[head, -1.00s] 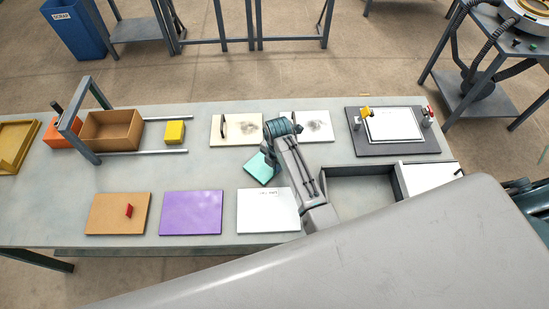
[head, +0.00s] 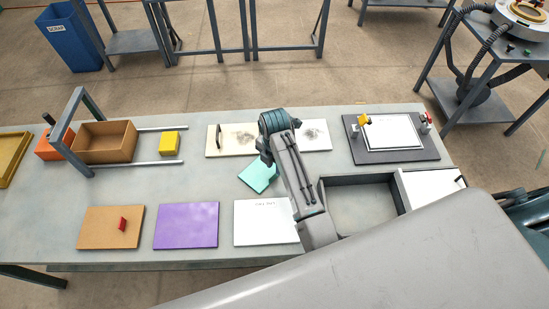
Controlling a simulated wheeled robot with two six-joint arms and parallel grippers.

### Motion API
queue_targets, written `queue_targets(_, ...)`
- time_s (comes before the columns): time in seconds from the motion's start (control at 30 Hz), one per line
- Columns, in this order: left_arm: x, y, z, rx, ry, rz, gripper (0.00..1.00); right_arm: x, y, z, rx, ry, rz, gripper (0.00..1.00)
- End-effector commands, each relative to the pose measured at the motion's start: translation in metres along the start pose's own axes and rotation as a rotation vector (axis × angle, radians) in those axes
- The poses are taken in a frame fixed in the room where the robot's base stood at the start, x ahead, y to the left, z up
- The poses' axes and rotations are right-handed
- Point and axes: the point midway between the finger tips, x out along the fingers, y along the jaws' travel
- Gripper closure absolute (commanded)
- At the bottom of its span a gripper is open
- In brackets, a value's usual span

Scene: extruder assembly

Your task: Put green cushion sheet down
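The green cushion sheet (head: 258,176) is a small teal-green square, turned at an angle, at the middle of the table in the head view. It appears to lie on the grey tabletop, with its right corner close to my arm. My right gripper (head: 266,156) points down just above and behind the sheet's upper right edge. Its fingertips are small and partly hidden by my wrist, so I cannot tell whether they are open or touching the sheet. My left gripper is not in view.
A purple sheet (head: 187,226), a white sheet (head: 264,222) and a brown board (head: 110,228) lie along the near edge. Pale plates (head: 231,141) lie behind the sheet. An open grey bin (head: 362,208) is right of my arm. Bare tabletop (head: 205,180) lies left of the sheet.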

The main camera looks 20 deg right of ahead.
Motion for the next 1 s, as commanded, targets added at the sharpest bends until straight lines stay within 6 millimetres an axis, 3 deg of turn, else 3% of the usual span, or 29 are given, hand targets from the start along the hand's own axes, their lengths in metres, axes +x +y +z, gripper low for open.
queue_targets(0.2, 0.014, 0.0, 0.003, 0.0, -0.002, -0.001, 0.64, -0.039, 0.001, 0.0, 0.001, -0.001, 0.003, 0.76)
queue_targets(0.33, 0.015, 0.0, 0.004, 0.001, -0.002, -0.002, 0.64, -0.052, 0.0, 0.0, 0.0, 0.0, 0.001, 0.76)
queue_targets(1.0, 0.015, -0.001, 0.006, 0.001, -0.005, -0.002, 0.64, -0.057, 0.0, 0.0, 0.0, 0.0, -0.001, 0.76)
